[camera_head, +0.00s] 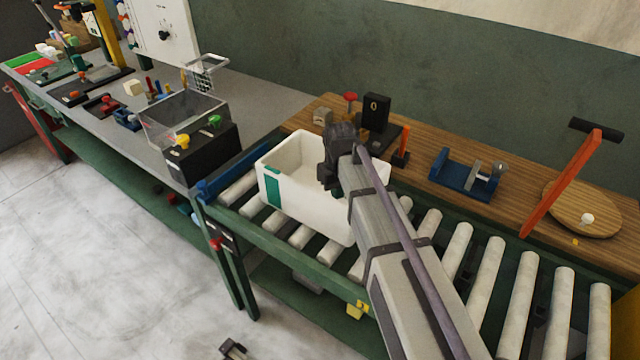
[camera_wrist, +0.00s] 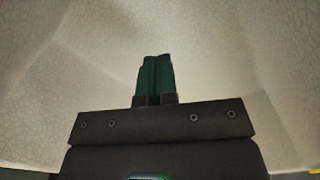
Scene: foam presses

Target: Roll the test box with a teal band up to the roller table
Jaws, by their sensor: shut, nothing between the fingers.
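The test box (camera_head: 310,220) is a white open-topped bin with a teal band (camera_head: 272,187) on its near left corner. It sits upright on the rollers near the left end of the roller table (camera_head: 228,220). My gripper (camera_head: 337,186) reaches down at the box's right side, partly hidden by my own wrist and arm. In the wrist view my gripper's teal fingers (camera_wrist: 154,78) are together and empty, with the pale inner surface of the box (camera_wrist: 230,60) filling the view around them. I cannot tell whether the fingertips touch the box.
A blue stop bar (camera_head: 240,168) crosses the left end of the rollers. Bare rollers (camera_head: 490,265) lie to the right. A wooden shelf (camera_head: 420,158) behind holds a black device (camera_head: 376,112), a blue fixture (camera_head: 465,177) and an orange-handled lever (camera_head: 562,182). A black control box (camera_head: 203,158) stands at left.

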